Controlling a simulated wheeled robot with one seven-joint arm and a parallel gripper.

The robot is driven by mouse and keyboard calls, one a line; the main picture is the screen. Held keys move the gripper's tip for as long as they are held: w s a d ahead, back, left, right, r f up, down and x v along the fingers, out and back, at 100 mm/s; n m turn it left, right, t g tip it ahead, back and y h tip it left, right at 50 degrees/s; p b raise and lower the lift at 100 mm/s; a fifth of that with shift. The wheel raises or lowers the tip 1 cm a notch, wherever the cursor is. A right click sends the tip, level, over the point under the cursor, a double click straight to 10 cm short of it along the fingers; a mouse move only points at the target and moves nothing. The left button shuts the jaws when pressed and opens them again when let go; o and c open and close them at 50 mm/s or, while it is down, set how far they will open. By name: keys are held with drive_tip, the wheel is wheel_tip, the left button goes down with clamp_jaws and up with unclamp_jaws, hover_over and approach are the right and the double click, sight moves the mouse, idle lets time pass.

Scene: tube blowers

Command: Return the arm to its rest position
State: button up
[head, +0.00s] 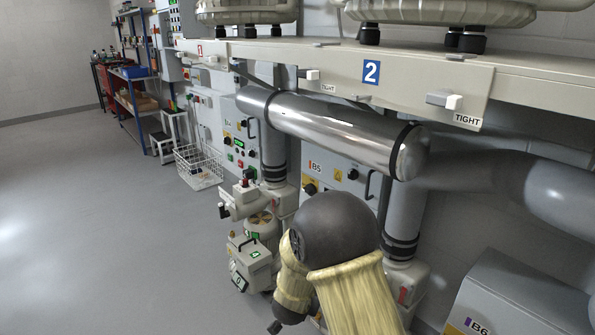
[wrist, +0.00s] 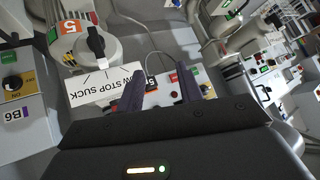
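My arm (head: 340,240) shows in the head view at the lower middle, with a dark rounded joint and pale yellow sleeves, bent in front of the machine row. My gripper is not clearly visible in the head view. In the wrist view my gripper (wrist: 160,88) shows two dark fingers spread apart with nothing held between them. The knob is apart from the fingers in the picture.
A shiny metal tube (head: 335,130) runs below the shelf (head: 420,85) marked 2, close behind my arm. A grey B6 box (head: 525,300) stands at the lower right. A white wire basket (head: 198,165) stands farther back. The grey floor (head: 100,240) on the left is clear.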

drive_tip(key=s+d+r+n+g+y, duration=0.1)
drive_tip(key=s+d+r+n+g, duration=0.15)
drive_tip(key=s+d, duration=0.4)
drive_tip(key=s+d+r+n+g, duration=0.1)
drive_tip(key=s+d+r+g, duration=0.2)
drive_tip(key=s, duration=0.6)
drive_tip(key=s+d+r+n+g+y, duration=0.1)
drive_tip(key=s+d+r+n, duration=0.1)
drive_tip(key=s+d+r, duration=0.4)
drive_tip(key=w+p+v, duration=0.2)
drive_tip(key=p+v, duration=0.9)
drive_tip(key=p, duration=0.2)
drive_tip(key=w+a+r+p+v, duration=0.1)
drive_tip(key=w+p+v, duration=0.2)
drive_tip(key=p+v, duration=0.9)
drive_tip(key=w+a+r+p+v, duration=0.1)
drive_tip(key=w+p+v, duration=0.1)
drive_tip(key=p+v, duration=1)
drive_tip(key=shift+w+a+p, duration=0.25)
drive_tip(key=shift+w+p, duration=0.1)
drive_tip(key=shift+p, duration=0.6)
